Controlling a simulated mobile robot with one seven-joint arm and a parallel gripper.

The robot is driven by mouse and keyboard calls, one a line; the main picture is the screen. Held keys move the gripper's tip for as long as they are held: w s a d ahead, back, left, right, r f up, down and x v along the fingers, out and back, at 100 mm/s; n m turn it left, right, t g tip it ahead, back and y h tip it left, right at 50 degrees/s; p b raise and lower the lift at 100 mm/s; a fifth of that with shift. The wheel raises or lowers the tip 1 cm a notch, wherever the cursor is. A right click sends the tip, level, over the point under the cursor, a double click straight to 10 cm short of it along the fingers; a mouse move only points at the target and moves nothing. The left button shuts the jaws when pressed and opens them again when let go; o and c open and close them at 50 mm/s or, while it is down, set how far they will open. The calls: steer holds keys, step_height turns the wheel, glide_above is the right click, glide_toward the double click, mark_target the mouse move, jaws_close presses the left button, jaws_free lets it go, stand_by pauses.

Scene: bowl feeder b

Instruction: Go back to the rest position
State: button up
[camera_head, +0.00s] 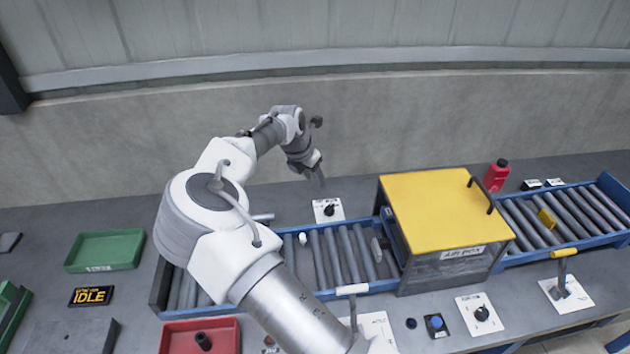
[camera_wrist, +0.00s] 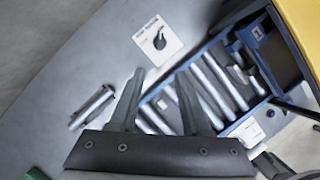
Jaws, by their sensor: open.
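My gripper (camera_head: 316,172) is raised above the back of the bench, to the left of the yellow-lidded box. In the wrist view my gripper (camera_wrist: 160,88) points down with its two fingers apart and nothing between them. Below it lie the bench top and the edge of the roller conveyor (camera_wrist: 210,85). My arm reaches over the left part of the conveyor and hides some of it in the head view.
The yellow-lidded box (camera_head: 440,215) stands right of my gripper. A knob plate (camera_head: 328,210) and a metal cylinder (camera_wrist: 92,107) lie behind the conveyor. A green tray (camera_head: 105,251) and red tray (camera_head: 175,338) stand left and front. A red bottle (camera_head: 496,177) stands behind the right conveyor.

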stand_by(0.3)
steer(key=w+d+r+m+t+y, duration=0.2)
steer(key=w+d+r+m+t, duration=0.1)
steer(key=d+r+m, duration=0.3)
steer(key=w+d+r+m+t+y, duration=0.2)
steer(key=w+d+r+m+t, duration=0.15)
steer(key=r, duration=0.55)
steer(key=s+d+r+m+t+h, duration=0.1)
steer(key=s+d+r+m+h, duration=0.1)
steer(key=s+d+r+m, duration=0.3)
steer(key=s+d+r+m+h, duration=0.1)
steer(key=s+d+r+m, duration=0.1)
steer(key=d+r+m, duration=0.4)
steer(key=s+d+m+g, duration=0.2)
steer(key=s+m, duration=0.2)
steer(key=s, duration=0.9)
steer(key=s+d+m+g, duration=0.15)
steer(key=s+m, duration=0.25)
steer(key=s, duration=0.8)
steer(key=s+a+f+g, duration=0.1)
steer(key=s+a+f, duration=0.1)
steer(key=s, duration=0.3)
steer(key=s+a+f+g+y, duration=0.1)
steer(key=s+a, duration=0.2)
steer(key=s, duration=0.3)
steer(key=shift+s+a+f+m+y, duration=0.25)
steer(key=shift+s+f+m+y, duration=0.05)
steer(key=shift+f+m, duration=0.05)
